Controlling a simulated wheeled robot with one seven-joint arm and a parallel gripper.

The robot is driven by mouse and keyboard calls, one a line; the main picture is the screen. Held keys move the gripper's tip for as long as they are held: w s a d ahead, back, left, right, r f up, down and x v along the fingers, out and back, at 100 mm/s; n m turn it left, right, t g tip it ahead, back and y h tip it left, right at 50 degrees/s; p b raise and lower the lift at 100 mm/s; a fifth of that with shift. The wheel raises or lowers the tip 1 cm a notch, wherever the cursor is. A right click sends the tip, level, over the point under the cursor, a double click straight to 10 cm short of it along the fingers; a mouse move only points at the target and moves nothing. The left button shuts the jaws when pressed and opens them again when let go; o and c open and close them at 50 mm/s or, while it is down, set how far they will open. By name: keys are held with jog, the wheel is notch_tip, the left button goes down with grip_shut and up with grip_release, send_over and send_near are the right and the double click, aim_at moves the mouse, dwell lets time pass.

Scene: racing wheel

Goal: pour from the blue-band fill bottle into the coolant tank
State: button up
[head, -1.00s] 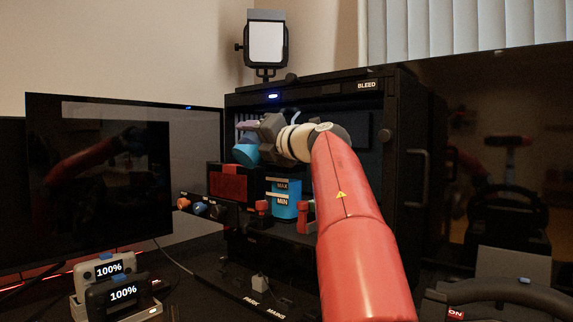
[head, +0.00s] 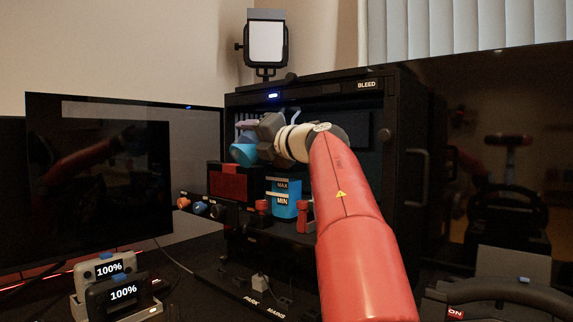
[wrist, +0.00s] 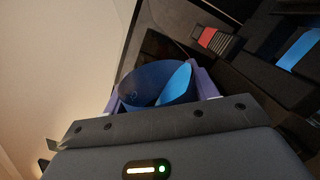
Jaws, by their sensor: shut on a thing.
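The blue fill bottle (head: 242,153) is held tilted inside the open bay of the black case, up and left of the coolant tank. My gripper (head: 252,142) is shut on it. In the wrist view the bottle (wrist: 150,84) shows as a round blue open end with lighter blue inside, between the purple fingers of my gripper (wrist: 160,92). A blue strip at upper right of the wrist view may be the tank. No pouring stream is visible.
A dark red-fronted block (head: 234,183) stands left of the tank. Red fittings (head: 304,215) stand close beside the tank. The case (head: 411,140) walls the bay at the right. A monitor (head: 100,185) stands at the left, and a lamp (head: 266,45) stands behind the case.

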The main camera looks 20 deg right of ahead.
aim_at(249, 153)
jog(key=shift+s+a+f+m+b, duration=0.1)
jog(key=shift+a+f+m+b, duration=0.1)
jog(key=shift+f+m+b, duration=0.45)
jog(key=shift+s+a+f+m+b, duration=0.15)
jog(key=shift+f+m+b, duration=0.2)
jog(key=shift+f+b, duration=0.45)
dwell(1.4)
jog(key=shift+a+f+m, duration=0.15)
jog(key=shift+m, duration=0.75)
dwell(1.6)
jog(key=shift+a+m+p, duration=0.1)
jog(key=shift+m+p, duration=0.9)
jog(key=shift+p, duration=0.1)
dwell(1.6)
